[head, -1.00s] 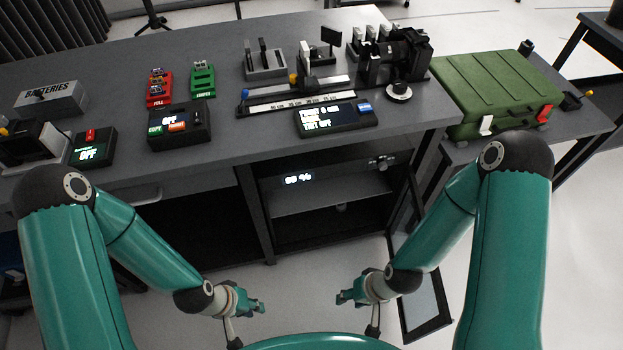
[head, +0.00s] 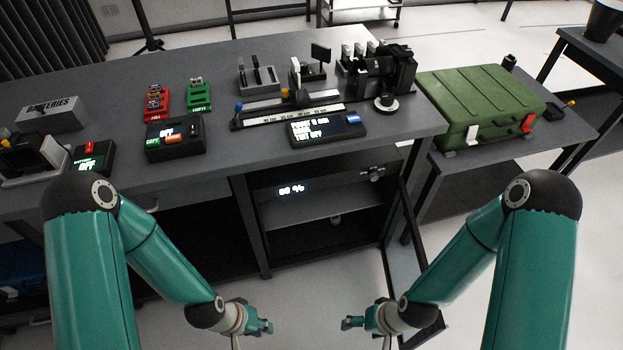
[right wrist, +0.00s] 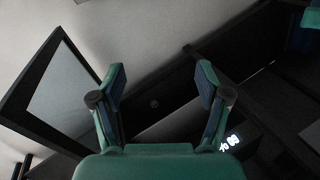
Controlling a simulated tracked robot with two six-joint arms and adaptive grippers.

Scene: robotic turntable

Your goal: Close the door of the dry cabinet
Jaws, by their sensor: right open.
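The dry cabinet (head: 330,247) is a dark box under the workbench, with a lit percent display (head: 291,190) and a shelf inside. Its door (head: 404,262), a dark frame around a pale pane, stands open at the cabinet's right side; my right arm partly covers it. In the right wrist view the door (right wrist: 78,92) is at the left, beside the open fingers and apart from them. My right gripper (head: 347,323) is open and empty in front of the cabinet; it also shows in the right wrist view (right wrist: 161,78). My left gripper (head: 266,326) is left of it, its jaw opening unclear.
The workbench (head: 230,150) overhangs the cabinet and carries a camera rail (head: 290,110), several small devices and a batteries box (head: 50,114). A green case (head: 480,100) lies on a lower side table (head: 500,160) at the right. Floor between my grippers is clear.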

